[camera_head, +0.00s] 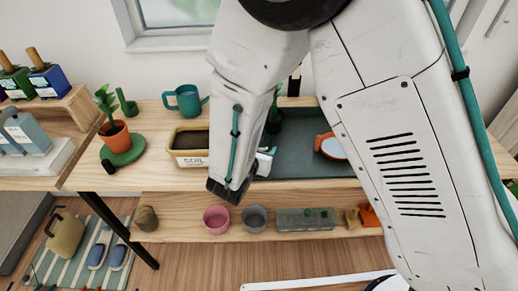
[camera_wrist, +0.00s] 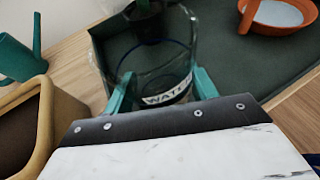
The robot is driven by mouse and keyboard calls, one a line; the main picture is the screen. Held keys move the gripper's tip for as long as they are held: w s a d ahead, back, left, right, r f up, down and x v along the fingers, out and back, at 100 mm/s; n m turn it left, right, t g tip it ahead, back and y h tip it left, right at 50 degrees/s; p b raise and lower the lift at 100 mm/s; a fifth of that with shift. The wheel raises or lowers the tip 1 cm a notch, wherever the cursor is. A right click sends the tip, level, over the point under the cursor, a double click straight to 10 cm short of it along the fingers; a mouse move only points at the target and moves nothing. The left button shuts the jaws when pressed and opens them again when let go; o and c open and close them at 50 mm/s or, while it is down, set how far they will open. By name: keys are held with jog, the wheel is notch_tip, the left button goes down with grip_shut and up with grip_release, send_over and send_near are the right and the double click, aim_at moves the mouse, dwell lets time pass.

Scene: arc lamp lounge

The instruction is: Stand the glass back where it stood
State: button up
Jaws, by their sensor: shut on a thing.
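The glass (camera_wrist: 168,62) is clear, with a white band lettered "WAT…" low on its side. In the wrist view my gripper (camera_wrist: 162,90) has its teal fingers on both sides of it and is shut on it. The glass is over or on the edge of the dark green tray (camera_head: 300,128); whether its base touches is unclear. In the head view my arm hides most of the glass, and my gripper (camera_head: 264,163) shows only in part beside the soil box.
A potted plant (camera_head: 273,118) is behind the glass. An orange bowl (camera_head: 331,147) is on the tray to the right. Pots (camera_head: 216,220) are on the shelf below.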

jog(key=o, duration=1.1)
jog(key=shift+f, duration=0.1)
jog(key=shift+o, duration=0.2)
